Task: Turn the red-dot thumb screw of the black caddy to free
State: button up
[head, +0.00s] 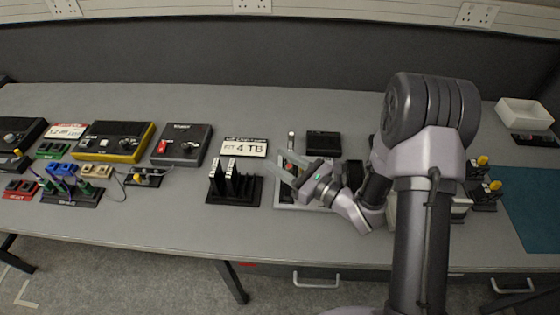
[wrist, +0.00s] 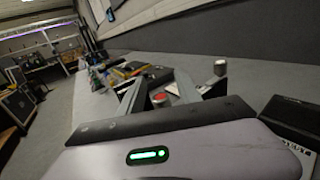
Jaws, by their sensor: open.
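My gripper (head: 278,162) is open above the grey tray (head: 281,196) at the middle of the bench, its pale fingers pointing left. In the wrist view my gripper (wrist: 158,86) has its two fingers spread. A small red spot (wrist: 159,98) shows between them, and it seems to be the red-dot screw; whether the fingers touch it I cannot tell. In the head view a red spot (head: 291,166) shows beside the fingers. The black caddy itself is too small and too covered by my gripper to make out surely.
A black rack (head: 213,196) with upright drives stands left of the tray, behind it a "4 TB" sign (head: 244,147). A black box (head: 323,143) lies behind my gripper. A silver-topped post (wrist: 220,68) stands close to the right finger. The bench front is clear.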

jog(key=shift+c, duration=0.2)
grip_shut()
